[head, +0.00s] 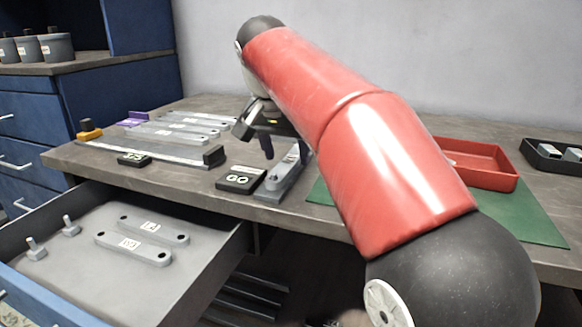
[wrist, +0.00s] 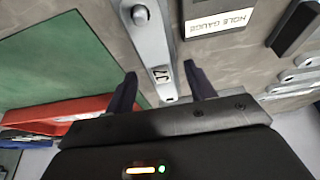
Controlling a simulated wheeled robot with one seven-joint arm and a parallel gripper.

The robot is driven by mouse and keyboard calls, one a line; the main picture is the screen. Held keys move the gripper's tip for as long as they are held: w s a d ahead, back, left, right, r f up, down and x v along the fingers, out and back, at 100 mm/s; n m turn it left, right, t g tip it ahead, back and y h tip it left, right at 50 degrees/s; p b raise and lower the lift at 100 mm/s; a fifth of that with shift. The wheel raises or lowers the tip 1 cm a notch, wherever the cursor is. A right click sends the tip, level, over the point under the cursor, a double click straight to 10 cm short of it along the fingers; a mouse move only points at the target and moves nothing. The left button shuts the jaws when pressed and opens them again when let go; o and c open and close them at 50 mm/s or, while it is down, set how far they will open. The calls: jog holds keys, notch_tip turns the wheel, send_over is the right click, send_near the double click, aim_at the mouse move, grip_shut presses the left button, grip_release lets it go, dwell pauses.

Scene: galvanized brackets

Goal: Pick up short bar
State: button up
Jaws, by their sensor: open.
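A grey bar (head: 284,176) stands near the table's front edge, beside the black GO block, partly hidden by my gripper in the head view. In the wrist view the bar (wrist: 153,40) runs up the picture, with a label near its close end and a round pin near its far end. My gripper (head: 270,143) is open above it. In the wrist view its two fingers (wrist: 161,73) lie on either side of the labelled end, with a gap on both sides. I cannot tell how high the fingertips are. Which bar is the short one is not marked.
The black GO block (head: 240,179) shows its hole gauge label (wrist: 218,19) in the wrist view. Several labelled bars (head: 180,130) lie at the back left. The open drawer (head: 90,285) holds two bars (head: 140,248) and two pegs. A red tray (head: 480,170) and green mat (head: 520,215) are right.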

jog(key=shift+w+d+f, duration=0.1)
jog(key=shift+w+f, duration=0.15)
jog(key=shift+f, duration=0.35)
grip_shut()
jog(key=shift+r, duration=0.15)
